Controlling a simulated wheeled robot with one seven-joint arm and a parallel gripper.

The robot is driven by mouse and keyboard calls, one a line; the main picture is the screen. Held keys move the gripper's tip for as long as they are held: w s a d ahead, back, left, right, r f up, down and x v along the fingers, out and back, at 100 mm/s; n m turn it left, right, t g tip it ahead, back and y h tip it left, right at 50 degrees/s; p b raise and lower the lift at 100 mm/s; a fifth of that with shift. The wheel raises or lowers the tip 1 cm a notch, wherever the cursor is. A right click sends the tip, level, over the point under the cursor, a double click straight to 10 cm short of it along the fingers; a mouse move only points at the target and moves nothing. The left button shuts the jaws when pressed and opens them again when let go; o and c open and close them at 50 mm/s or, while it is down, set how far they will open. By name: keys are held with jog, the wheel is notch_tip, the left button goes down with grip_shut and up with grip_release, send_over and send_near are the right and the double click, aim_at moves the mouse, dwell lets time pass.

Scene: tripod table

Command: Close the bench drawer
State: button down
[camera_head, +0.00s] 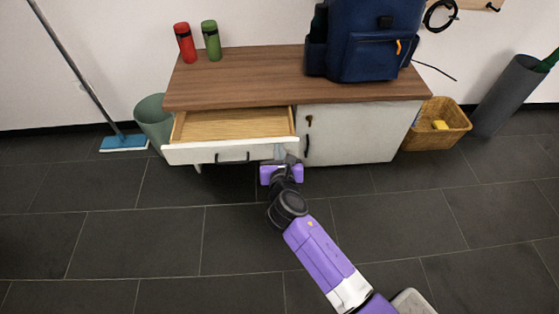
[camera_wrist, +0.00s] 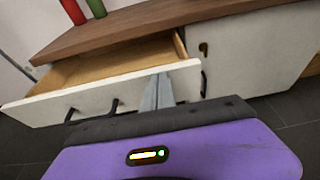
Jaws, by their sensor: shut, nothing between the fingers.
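The bench (camera_head: 270,75) has a brown wooden top, with its drawer (camera_head: 230,151) on the left side of the front. The drawer stands open, and its pale wood inside shows empty. The drawer has a white front with a dark handle (camera_head: 232,158). My gripper (camera_head: 281,155) is at the right end of the drawer front. In the wrist view the drawer front (camera_wrist: 90,92) runs across the left and middle, and my shut, empty fingers (camera_wrist: 158,92) overlap its right part. I cannot tell whether they touch it.
A white cabinet door (camera_head: 350,133) with a dark handle is right of the drawer. A blue backpack (camera_head: 365,40), a red bottle (camera_head: 184,43) and a green bottle (camera_head: 211,40) stand on top. A bin (camera_head: 152,118) and mop (camera_head: 123,142) are left, a basket (camera_head: 438,125) right. The front floor is clear.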

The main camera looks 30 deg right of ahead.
jog(key=shift+w+d, duration=0.1)
jog(key=shift+w, duration=0.1)
jog(key=w+d, duration=0.2)
jog(key=w, duration=0.2)
jog(key=w+d, duration=0.2)
jog(key=w, duration=0.1)
jog(key=w+d, duration=0.2)
jog(key=w, duration=0.2)
jog(key=shift+w+d+p, duration=0.35)
jog(key=shift+d, duration=0.05)
